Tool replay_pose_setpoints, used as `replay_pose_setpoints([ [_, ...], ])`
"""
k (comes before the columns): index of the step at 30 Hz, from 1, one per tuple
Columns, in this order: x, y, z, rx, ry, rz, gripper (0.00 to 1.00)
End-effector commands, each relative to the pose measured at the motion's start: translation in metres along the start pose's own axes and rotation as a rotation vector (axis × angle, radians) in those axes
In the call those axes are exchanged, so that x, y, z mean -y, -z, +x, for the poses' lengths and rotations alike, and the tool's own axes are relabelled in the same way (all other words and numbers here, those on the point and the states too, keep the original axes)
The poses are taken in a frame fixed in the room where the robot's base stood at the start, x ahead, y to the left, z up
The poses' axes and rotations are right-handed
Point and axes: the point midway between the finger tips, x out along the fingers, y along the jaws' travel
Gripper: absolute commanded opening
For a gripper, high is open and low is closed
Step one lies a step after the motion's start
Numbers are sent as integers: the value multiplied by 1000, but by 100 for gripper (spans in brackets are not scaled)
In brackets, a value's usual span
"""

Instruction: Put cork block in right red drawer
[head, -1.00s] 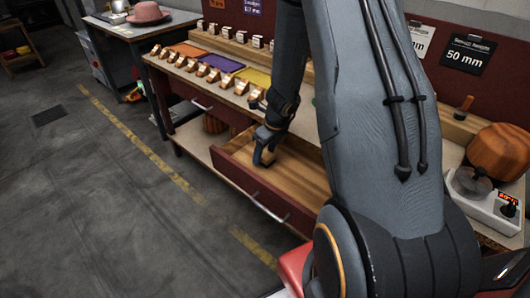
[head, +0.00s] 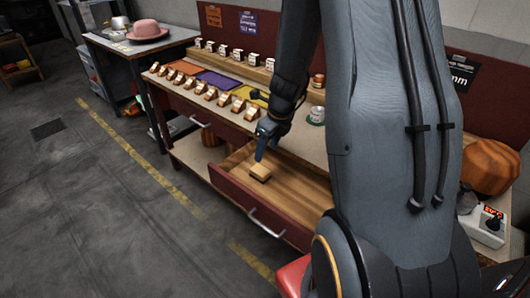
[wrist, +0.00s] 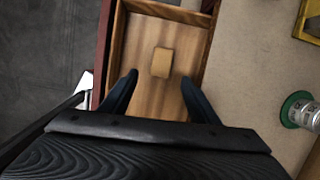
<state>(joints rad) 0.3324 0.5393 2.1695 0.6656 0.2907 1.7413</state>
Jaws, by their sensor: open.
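The cork block (head: 260,171) is a small tan block lying on the wooden floor of the open red drawer (head: 262,215). In the wrist view the block (wrist: 163,62) lies inside the drawer, ahead of the fingertips and roughly midway between the walls. My gripper (head: 262,152) is just above the block in the head view. In the wrist view its two dark fingers (wrist: 158,85) are spread wide apart, with nothing between them. The drawer's front has a metal handle (head: 268,222).
A closed drawer (head: 186,113) is at left. A can with a green base (wrist: 301,112) stands on the benchtop (wrist: 250,60). A pink hat (head: 148,27) sits on the back table.

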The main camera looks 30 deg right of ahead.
Motion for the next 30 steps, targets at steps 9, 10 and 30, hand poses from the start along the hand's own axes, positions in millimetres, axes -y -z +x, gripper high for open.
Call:
replay_pose_setpoints([
  [9,-85,5,-52,-39,-64,-973,55],
  [10,-95,8,-57,-44,-75,-1094,55],
  [30,-187,74,-122,-86,-275,-2705,55],
])
